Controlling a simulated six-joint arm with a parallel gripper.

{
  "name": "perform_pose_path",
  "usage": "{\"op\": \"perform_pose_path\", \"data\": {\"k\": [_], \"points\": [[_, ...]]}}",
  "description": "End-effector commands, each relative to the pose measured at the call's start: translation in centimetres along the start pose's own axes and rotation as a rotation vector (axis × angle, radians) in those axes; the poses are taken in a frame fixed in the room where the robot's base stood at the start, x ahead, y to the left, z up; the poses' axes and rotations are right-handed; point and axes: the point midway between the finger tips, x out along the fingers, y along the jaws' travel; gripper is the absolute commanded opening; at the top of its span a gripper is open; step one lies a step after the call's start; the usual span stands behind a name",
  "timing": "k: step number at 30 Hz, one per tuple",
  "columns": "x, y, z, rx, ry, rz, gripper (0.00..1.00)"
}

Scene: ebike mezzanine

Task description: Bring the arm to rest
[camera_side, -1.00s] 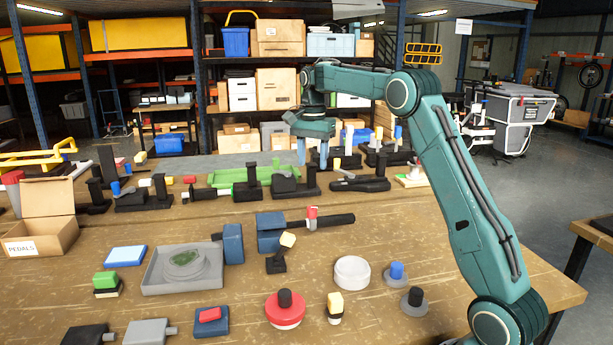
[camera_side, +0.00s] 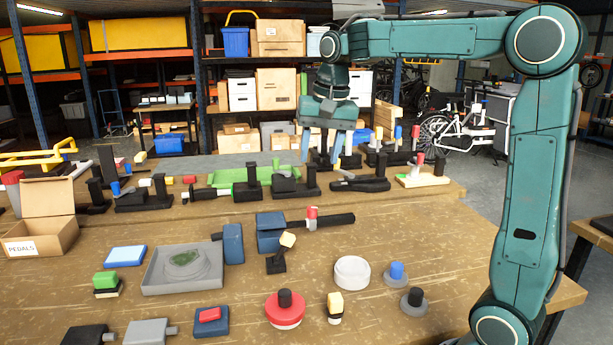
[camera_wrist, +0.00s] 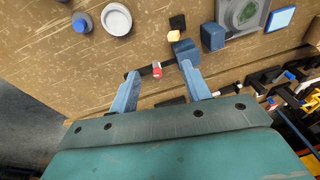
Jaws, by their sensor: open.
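My gripper (camera_side: 325,148) is raised over the back part of the wooden workbench (camera_side: 210,212) in the side view. It points down, with its blue-grey fingers apart and nothing between them. In the wrist view my gripper (camera_wrist: 157,80) is open and empty, with the bench top well below it. My upper arm stands nearly upright at the right, and the forearm reaches level to the left.
A black-handled tool with a blue head (camera_side: 272,230), a grey tray (camera_side: 160,288) and a white round dish (camera_side: 352,272) lie on the bench. An open cardboard box labelled PEDALS (camera_side: 40,240) stands at the left. Several dark fixtures line the back.

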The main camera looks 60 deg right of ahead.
Motion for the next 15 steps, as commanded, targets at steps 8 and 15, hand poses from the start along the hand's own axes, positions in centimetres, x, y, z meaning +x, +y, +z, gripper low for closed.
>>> {"op": "perform_pose_path", "data": {"k": [8, 15], "points": [[-1.4, 1.5, 6.5, -0.226, 0.057, -0.053, 0.48], [-1.3, 3.5, 11.8, -0.419, 0.110, -0.095, 0.48]]}}
